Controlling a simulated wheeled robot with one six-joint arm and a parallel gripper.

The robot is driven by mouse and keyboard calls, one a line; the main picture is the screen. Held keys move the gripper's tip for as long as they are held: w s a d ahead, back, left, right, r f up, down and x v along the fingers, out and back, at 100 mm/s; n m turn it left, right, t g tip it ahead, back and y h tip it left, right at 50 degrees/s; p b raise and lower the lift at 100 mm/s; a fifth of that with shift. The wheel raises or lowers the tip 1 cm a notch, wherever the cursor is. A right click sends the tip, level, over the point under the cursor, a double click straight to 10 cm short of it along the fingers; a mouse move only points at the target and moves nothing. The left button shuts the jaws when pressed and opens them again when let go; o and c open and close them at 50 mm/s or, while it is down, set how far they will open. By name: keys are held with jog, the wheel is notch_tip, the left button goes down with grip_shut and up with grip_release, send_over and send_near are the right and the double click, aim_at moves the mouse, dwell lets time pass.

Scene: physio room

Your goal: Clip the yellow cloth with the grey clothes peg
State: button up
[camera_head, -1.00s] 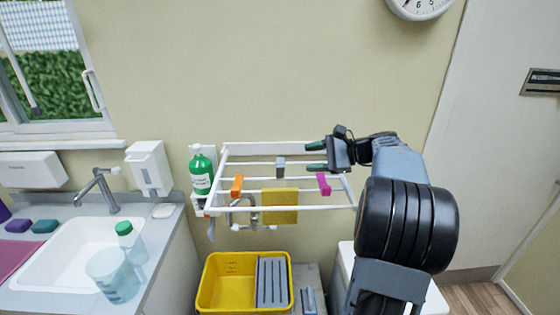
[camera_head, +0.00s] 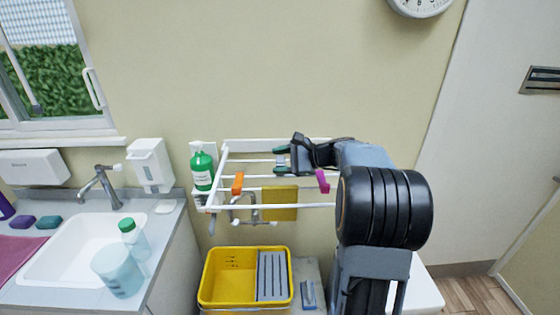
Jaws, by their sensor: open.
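The yellow cloth (camera_head: 281,204) hangs over a front rail of the white wall-mounted drying rack (camera_head: 220,165). The grey clothes peg (camera_head: 281,161) is on a rail farther back, above and behind the cloth; only a small part of it shows. My gripper (camera_head: 279,160) is open and comes in from the right, its two dark green fingertips around the peg's place, one on the far side and one on the near side. I cannot tell whether they touch the peg. The cloth is clear of my gripper.
An orange peg (camera_head: 238,182) is on the rack left of the cloth, and a magenta peg (camera_head: 323,181) is right of it, close below my wrist. A yellow bucket (camera_head: 231,276) is below.

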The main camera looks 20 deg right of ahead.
grip_shut()
jog(key=shift+s+b, duration=0.1)
jog(key=shift+b, duration=0.45)
jog(key=f+b, duration=0.1)
jog(key=b, duration=0.2)
jog(key=s+f+n+t+b, duration=0.1)
jog(key=b, duration=0.2)
jog(key=shift+s+a+n, duration=0.1)
jog(key=shift+a+n, duration=0.15)
jog(key=shift+n, duration=0.05)
jog(key=s+n+b, duration=0.1)
jog(key=b, duration=0.3)
jog(key=f+n+t+b, duration=0.1)
jog(key=n+b, duration=0.1)
jog(key=b, duration=0.3)
jog(key=shift+s+a+f+t, duration=0.25)
jog(key=shift+s+a+t, duration=0.05)
jog(key=shift+s+a, duration=0.05)
jog(key=shift+b, duration=0.3)
jog(key=shift+r, duration=0.1)
grip_release()
